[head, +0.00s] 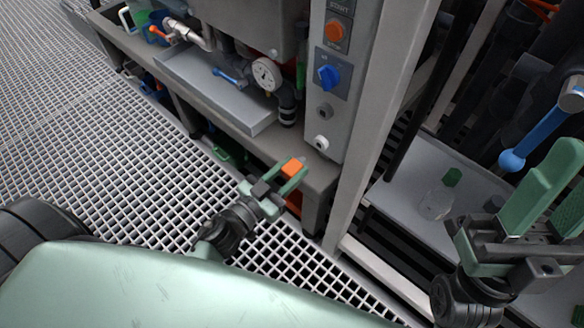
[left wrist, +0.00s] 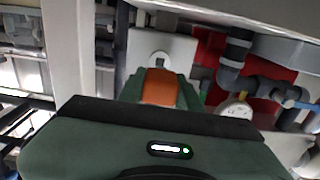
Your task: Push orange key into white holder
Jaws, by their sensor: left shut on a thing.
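The orange key (head: 292,168) is held between the green fingers of my left gripper (head: 290,174). In the left wrist view the orange key (left wrist: 159,88) sits between the fingertips (left wrist: 160,86), its end pointing at the panel. A white holder (left wrist: 159,61) shows just beyond the key in the left wrist view. My right gripper (head: 570,185) is open and empty.
The panel (head: 340,95) also carries an orange button (head: 336,30) and a blue rotary switch (head: 328,75). A pressure gauge (head: 266,74) and pipes are to its left. A grey frame post (head: 385,100) stands at its right. A clear vessel (head: 436,204) is near my right gripper.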

